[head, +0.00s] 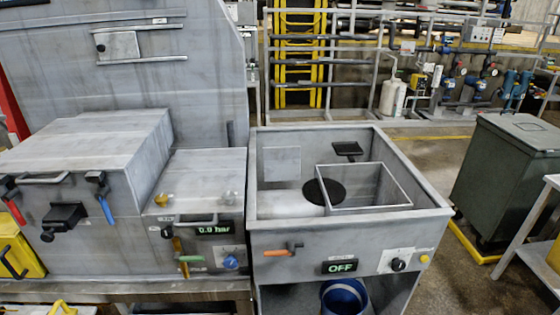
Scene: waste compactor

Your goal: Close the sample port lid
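No part is clearly marked as the sample port lid, and the labels are too small to read. A small grey plate (118,46) with a dark knob sits between two horizontal rails on the tall grey panel (200,85) at the upper left. It is at the left part of the rails, and bare panel shows between the rails to its right. I cannot tell whether an opening lies behind it. Neither of my grippers is in view.
A grey box (95,145) with blue and red handles stands below the panel. Beside it are a unit (205,170) reading 0.9 bar and an open-topped basin (420,203) with an OFF display (339,267). A dark green bin (505,165) stands at the right.

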